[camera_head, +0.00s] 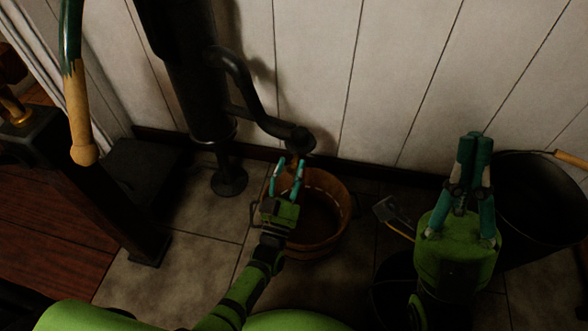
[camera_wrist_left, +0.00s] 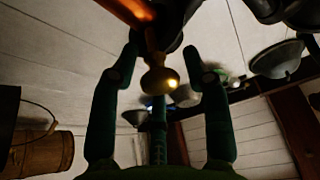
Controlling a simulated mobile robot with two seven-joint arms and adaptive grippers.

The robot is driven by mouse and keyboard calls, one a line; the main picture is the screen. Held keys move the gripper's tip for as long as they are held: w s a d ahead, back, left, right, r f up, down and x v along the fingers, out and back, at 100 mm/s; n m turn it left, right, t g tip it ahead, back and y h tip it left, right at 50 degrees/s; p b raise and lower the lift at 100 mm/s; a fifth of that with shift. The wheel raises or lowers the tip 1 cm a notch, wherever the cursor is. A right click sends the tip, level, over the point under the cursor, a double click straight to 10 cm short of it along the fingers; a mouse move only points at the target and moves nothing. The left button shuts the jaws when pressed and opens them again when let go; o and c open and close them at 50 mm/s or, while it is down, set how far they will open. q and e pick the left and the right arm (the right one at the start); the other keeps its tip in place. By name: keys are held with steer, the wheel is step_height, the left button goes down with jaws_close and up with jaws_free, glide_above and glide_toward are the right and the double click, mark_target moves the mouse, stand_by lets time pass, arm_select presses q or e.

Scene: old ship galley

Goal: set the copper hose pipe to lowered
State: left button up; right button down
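A black pump (camera_head: 195,85) stands by the wall, with a curved pipe and dark spout end (camera_head: 298,138). My left gripper (camera_head: 288,172) is just below that end, above a wooden bucket. In the left wrist view my left gripper (camera_wrist_left: 160,50) is open, its fingers on either side of a brass knob (camera_wrist_left: 160,79). Above the knob is a copper-coloured pipe (camera_wrist_left: 135,10), which I take for the hose pipe. Contact with the knob cannot be made out. My right gripper (camera_head: 475,148) has its fingers together and empty, well to the right.
The wooden bucket (camera_head: 341,228) stands on the tiled floor (camera_head: 215,210) under the spout. A dark pail (camera_head: 550,205) is at the right beside my right arm. A wooden-gripped lever (camera_head: 79,120) hangs at upper left, near a dark post and step.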

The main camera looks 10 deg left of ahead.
stand_by(0.3)
arm_select(q)
steer(key=v, duration=1.2)
